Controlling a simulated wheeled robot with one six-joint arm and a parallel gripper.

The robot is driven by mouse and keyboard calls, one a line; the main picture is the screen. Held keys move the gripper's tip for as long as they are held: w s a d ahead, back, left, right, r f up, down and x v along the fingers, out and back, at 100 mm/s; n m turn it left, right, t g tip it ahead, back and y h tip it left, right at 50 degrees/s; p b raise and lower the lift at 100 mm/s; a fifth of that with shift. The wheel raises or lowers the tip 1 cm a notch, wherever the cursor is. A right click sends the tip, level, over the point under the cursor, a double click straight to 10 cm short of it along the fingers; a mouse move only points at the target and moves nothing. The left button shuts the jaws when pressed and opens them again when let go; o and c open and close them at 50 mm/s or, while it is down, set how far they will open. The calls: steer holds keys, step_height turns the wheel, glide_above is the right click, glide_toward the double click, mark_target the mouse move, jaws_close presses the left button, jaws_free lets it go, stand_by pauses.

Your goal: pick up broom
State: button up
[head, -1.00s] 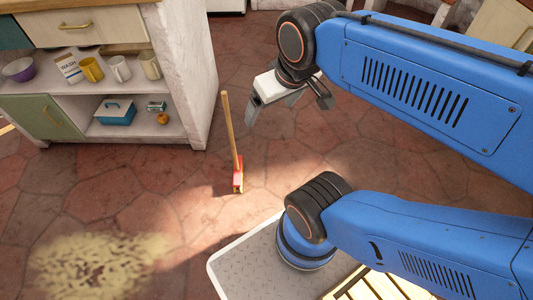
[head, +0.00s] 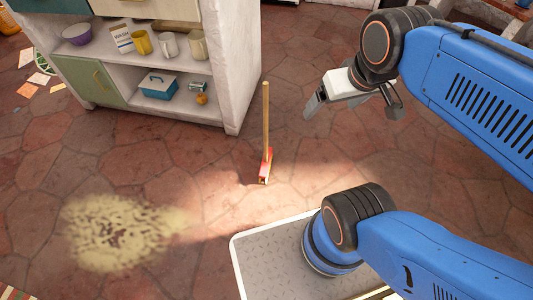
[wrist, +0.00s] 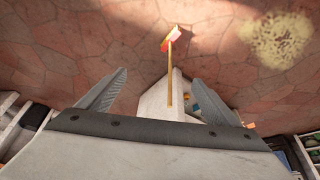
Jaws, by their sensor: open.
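The broom (head: 266,125) stands upright on the stone floor, with a thin wooden handle and a red and white head at the bottom. It is near the end of the white shelf unit. In the wrist view the broom (wrist: 169,75) shows ahead of the jaws, between and beyond them, with its head toward the top. My gripper (head: 350,105) is open and empty, to the right of the broom in the head view and apart from it. In the wrist view both fingers of my gripper (wrist: 163,92) are spread wide.
A patch of yellowish litter (head: 115,230) lies on the floor at front left. The floor around the broom is clear.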

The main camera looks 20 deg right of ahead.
steer(key=shift+c, duration=0.4)
steer(key=c, duration=0.5)
steer(key=shift+w+r, duration=0.1)
steer(key=shift+w, duration=0.25)
steer(key=c, duration=0.5)
steer(key=w+n, duration=0.1)
steer(key=w, duration=0.1)
steer(key=w+a+n+g, duration=0.1)
steer(key=w, duration=0.2)
steer(key=w+r+n, duration=0.1)
steer(key=w, duration=0.2)
steer(key=shift+a+r+g, duration=0.1)
steer(key=shift+a+g, duration=0.05)
steer(key=shift+g, duration=0.15)
steer(key=shift+c, duration=0.5)
steer(key=n+g, duration=0.3)
steer(key=n, duration=0.4)
glide_above(265, 100)
steer(key=w, duration=0.1)
steer(key=f, duration=0.8)
steer(key=shift+w+d+f, duration=0.15)
steer(key=shift+d+f, duration=0.1)
steer(key=shift+d, duration=0.1)
step_height(265, 100, down, 12)
steer(key=shift+f, duration=0.1)
steer(key=shift+a+f, duration=0.15)
steer(key=shift+f, duration=2.5)
